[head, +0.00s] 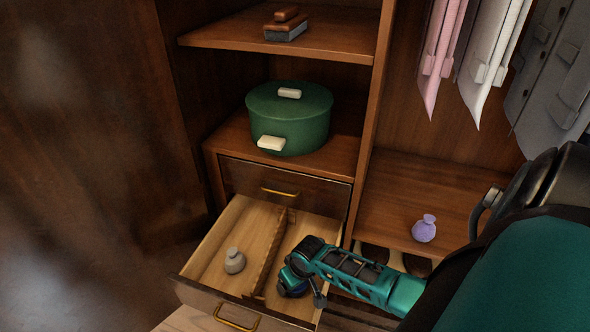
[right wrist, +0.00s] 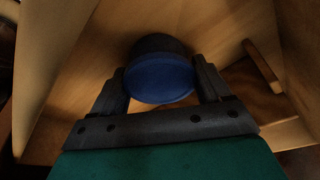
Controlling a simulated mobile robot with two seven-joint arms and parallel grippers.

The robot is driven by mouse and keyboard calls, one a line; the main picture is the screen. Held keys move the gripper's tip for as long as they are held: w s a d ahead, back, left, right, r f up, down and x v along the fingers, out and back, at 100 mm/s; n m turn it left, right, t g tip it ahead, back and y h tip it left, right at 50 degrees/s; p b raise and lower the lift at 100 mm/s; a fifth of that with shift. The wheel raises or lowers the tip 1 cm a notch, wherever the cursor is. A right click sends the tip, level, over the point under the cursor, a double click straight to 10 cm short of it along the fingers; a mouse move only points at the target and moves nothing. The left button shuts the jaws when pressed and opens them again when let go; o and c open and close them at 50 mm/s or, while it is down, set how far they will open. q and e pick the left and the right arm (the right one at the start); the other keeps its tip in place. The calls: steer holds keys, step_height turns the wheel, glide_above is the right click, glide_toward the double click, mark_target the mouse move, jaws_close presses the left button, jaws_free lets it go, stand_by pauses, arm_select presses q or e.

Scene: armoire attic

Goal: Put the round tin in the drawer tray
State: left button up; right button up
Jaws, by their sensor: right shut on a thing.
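The round tin (right wrist: 160,82) is dark with a blue round face in the right wrist view. My right gripper (right wrist: 164,84) is shut on it, one finger on each side. In the head view, my right gripper (head: 300,286) reaches down into the right compartment of the open drawer (head: 207,300). There the tin (head: 296,291) shows only as a bit of dark blue, mostly hidden by the gripper. I cannot tell whether the tin touches the drawer floor. A notched wooden divider (head: 268,262) splits the drawer. My left gripper is not in view.
A small grey-beige bottle (head: 235,261) stands in the drawer's left compartment. A closed drawer (head: 290,188) is above, with a green round box (head: 290,118) on top. A brush (head: 286,27) lies on the upper shelf. A lilac bottle (head: 424,229) stands right, below hanging clothes (head: 492,65).

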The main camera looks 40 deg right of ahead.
steer(key=shift+f, duration=0.1)
steer(key=o, duration=0.8)
steer(key=shift+o, duration=1.3)
